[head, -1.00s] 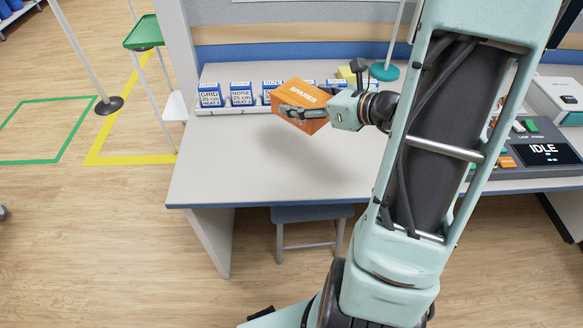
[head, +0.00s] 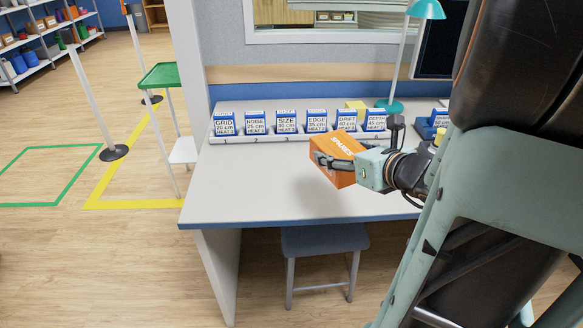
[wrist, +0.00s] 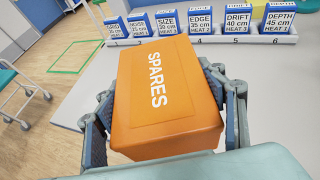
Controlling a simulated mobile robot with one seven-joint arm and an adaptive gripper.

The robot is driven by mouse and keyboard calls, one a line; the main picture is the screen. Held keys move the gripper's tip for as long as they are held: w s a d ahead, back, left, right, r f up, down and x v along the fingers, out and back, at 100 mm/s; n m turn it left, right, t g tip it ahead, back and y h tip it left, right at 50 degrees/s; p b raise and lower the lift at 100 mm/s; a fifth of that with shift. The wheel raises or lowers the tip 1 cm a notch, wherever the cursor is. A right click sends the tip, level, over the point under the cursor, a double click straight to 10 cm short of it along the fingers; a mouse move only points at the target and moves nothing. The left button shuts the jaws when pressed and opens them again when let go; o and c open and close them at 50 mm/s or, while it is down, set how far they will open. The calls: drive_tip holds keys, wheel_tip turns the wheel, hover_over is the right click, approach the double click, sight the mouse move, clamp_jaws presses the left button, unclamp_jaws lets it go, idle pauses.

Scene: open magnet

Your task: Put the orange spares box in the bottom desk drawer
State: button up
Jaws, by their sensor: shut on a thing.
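The orange spares box (head: 334,148), marked SPARES in white, is held above the white desk top (head: 258,180). My gripper (head: 340,163) is shut on it, reaching from the right. In the wrist view the box (wrist: 166,95) fills the middle, with a finger of my gripper (wrist: 165,125) on each side. A soft shadow lies on the desk below and left of the box, so it appears raised. The bottom desk drawer does not show in either view; my arm hides the desk's right part.
Several blue-and-white labelled cards (head: 286,123) stand in a numbered rack (head: 255,138) along the desk's back. A teal lamp (head: 390,104) stands behind them. A blue stool (head: 323,240) is under the desk. A green-topped stand (head: 160,77) is at left, with open floor before it.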

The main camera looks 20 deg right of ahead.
drive_tip(key=f+b+x, duration=0.1)
drive_tip(key=b+x, duration=0.1)
drive_tip(key=x, duration=0.3)
drive_tip(key=f+b+x, duration=0.1)
drive_tip(key=b+x, duration=0.2)
drive_tip(key=x, duration=0.2)
drive_tip(key=s+d+f+b+x, duration=0.1)
drive_tip(key=b+x, duration=0.2)
drive_tip(key=x, duration=0.2)
drive_tip(key=shift+w+f, duration=0.2)
drive_tip(key=shift+f, duration=0.05)
drive_tip(key=shift+w+f, duration=0.2)
drive_tip(key=shift+f, duration=0.1)
drive_tip(key=shift+w+f+b, duration=0.15)
drive_tip(key=shift+f+b, duration=1.3)
drive_tip(key=shift+f, duration=0.1)
drive_tip(key=shift+f, duration=0.2)
drive_tip(key=o, duration=1.3)
